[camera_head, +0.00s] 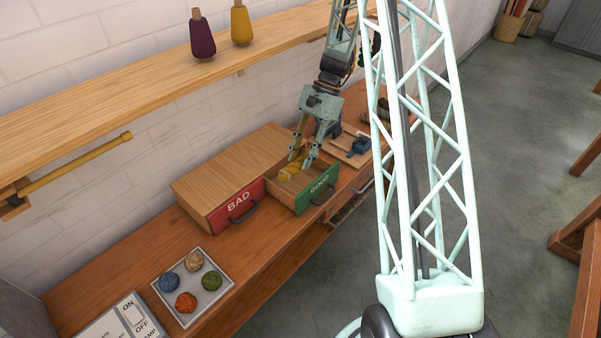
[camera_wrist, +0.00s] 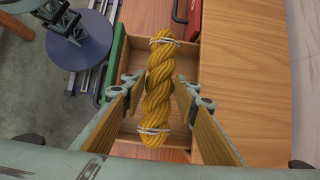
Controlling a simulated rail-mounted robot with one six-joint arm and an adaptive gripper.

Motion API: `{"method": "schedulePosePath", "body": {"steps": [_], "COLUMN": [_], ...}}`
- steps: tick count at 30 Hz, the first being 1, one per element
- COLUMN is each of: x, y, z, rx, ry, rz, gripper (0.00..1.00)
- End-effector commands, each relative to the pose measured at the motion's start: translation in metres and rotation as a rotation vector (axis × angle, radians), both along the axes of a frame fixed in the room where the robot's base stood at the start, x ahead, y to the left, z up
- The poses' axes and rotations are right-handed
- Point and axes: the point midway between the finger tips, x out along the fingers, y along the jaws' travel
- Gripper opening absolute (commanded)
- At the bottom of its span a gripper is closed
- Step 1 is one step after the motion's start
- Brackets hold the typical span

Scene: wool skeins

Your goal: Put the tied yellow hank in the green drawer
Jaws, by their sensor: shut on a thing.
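The tied yellow hank (camera_wrist: 159,85) is a twisted yellow skein with white ties near both ends. My gripper (camera_wrist: 158,108) is shut on its middle, one finger on each side. In the head view the hank (camera_head: 291,170) shows between the fingers of my gripper (camera_head: 302,163), at the open green drawer. The green drawer (camera_head: 318,191) is labelled GOOD and pulled out. In the wrist view the drawer's wooden inside (camera_wrist: 190,60) lies below the hank. I cannot tell whether the hank touches the drawer floor.
The red drawer (camera_head: 237,204), labelled BAD, is beside it and looks shut. A tray (camera_head: 214,298) with several wool balls lies at the front left. A blue device (camera_head: 359,146) stands right of the green drawer. A shelf (camera_head: 150,75) runs above the bench.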

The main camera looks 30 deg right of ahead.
Motion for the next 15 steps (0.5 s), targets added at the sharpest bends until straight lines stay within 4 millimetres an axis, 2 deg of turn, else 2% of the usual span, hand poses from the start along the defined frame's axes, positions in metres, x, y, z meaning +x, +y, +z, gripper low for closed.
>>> {"method": "schedulePosePath", "body": {"steps": [6,15], "x": [0.000,0.000], "y": [0.000,0.000], "z": [-0.024,-0.029], "rx": [0.000,0.000], "ry": [0.000,-0.001], "rz": [0.000,0.000], "gripper": [0.16,0.16]}}
